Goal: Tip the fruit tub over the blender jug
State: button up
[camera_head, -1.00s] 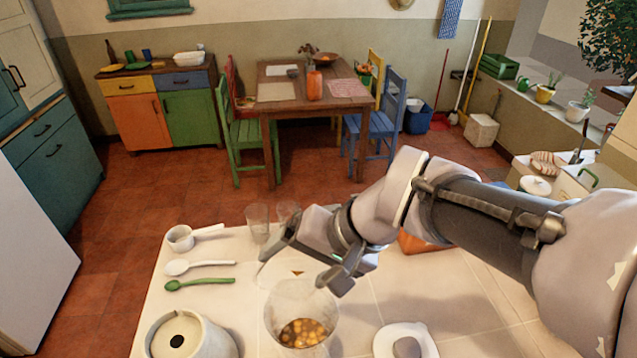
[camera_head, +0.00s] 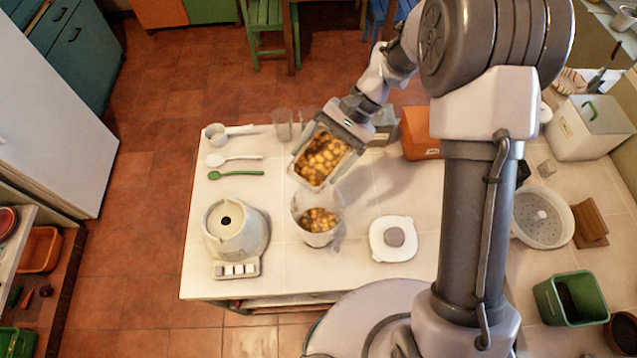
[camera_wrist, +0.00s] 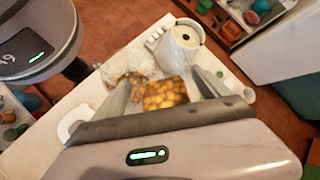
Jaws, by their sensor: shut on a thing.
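The fruit tub (camera_head: 306,183) is a squarish container with a pale rim, full of yellow-brown pieces. My gripper (camera_head: 345,127) is shut on it and holds it above and just behind the blender jug. The tub is tilted, its open side facing the head camera and the jug. Its fruit also shows between my fingers in the wrist view (camera_wrist: 165,94). The clear blender jug (camera_head: 334,207) stands upright on the table, with similar pieces inside. No pieces show in the air. The fingertips' contact is partly hidden by the tub.
The blender base (camera_head: 236,231) stands left of the jug, and the white lid (camera_head: 393,239) lies to its right. Spoons (camera_head: 236,174), a measuring cup (camera_head: 215,133) and glasses (camera_head: 282,124) are at the back left. An orange container (camera_head: 420,133) is behind right.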

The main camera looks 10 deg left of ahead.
aim_at(320, 163)
jog(key=shift+w+f+m+g+p, duration=0.3)
jog(key=shift+w+f+g+p, duration=0.45)
jog(key=shift+g, duration=0.35)
jog(key=shift+w+a+f+g, duration=0.1)
jog(key=shift+f+g, duration=0.1)
jog(key=shift+g, duration=0.4)
jog(key=shift+w+m+g+p, duration=0.1)
jog(key=shift+m+g+p, duration=0.2)
jog(key=shift+m+g, duration=0.1)
jog(key=shift+w+f+m+g+b, duration=0.1)
jog(key=shift+f+m+g+b, duration=0.3)
jog(key=shift+f+g+b, duration=0.4)
jog(key=shift+r+g, duration=0.15)
jog(key=shift+g, duration=0.15)
